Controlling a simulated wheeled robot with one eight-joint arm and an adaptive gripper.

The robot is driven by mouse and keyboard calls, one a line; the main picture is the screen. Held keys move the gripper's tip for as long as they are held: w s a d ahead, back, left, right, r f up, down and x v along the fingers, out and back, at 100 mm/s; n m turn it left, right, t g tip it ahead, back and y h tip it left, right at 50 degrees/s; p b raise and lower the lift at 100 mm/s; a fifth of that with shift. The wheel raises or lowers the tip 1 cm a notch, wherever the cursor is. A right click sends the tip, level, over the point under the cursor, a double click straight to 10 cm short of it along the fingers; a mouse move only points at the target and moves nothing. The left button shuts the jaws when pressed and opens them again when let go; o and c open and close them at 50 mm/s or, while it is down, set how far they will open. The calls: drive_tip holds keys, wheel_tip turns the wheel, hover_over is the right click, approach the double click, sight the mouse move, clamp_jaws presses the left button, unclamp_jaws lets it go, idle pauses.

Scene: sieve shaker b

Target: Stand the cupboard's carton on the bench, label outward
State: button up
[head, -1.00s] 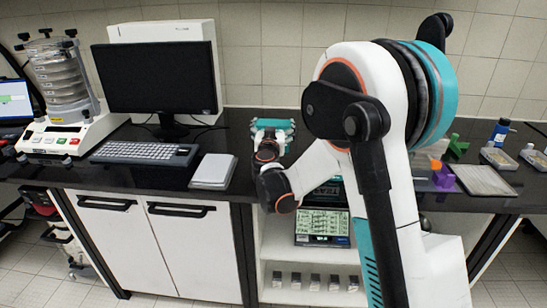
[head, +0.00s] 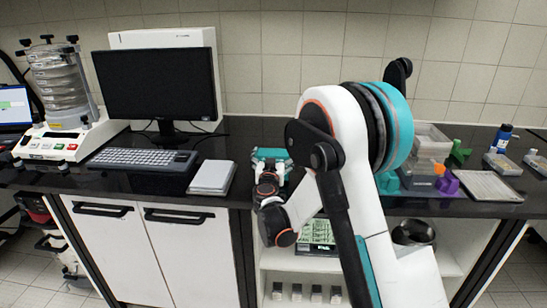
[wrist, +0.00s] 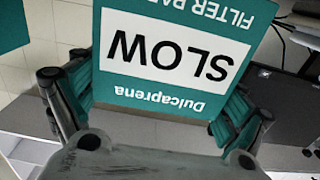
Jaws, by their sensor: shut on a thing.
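The carton (wrist: 175,55) is teal with a white label band reading "SLOW", "Dulcaprena" and part of "FILTER PA…". The lettering is upside down in the wrist view and the label faces the wrist camera. My gripper (wrist: 155,88) is shut on it, with a finger on either side. In the head view the carton's teal top (head: 271,154) shows just beyond my gripper (head: 268,172), over the black bench (head: 235,150) right of the grey box. Its lower part is hidden, so I cannot tell whether it touches the bench.
A flat grey box (head: 212,177), keyboard (head: 143,160) and monitor (head: 156,84) stand left of the carton. Clear containers (head: 428,150) and a purple piece (head: 447,183) lie right, beyond my arm. Open shelves below hold a green-labelled box (head: 316,234). Bare bench lies behind the carton.

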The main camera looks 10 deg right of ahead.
drive_tip(key=shift+f, duration=0.35)
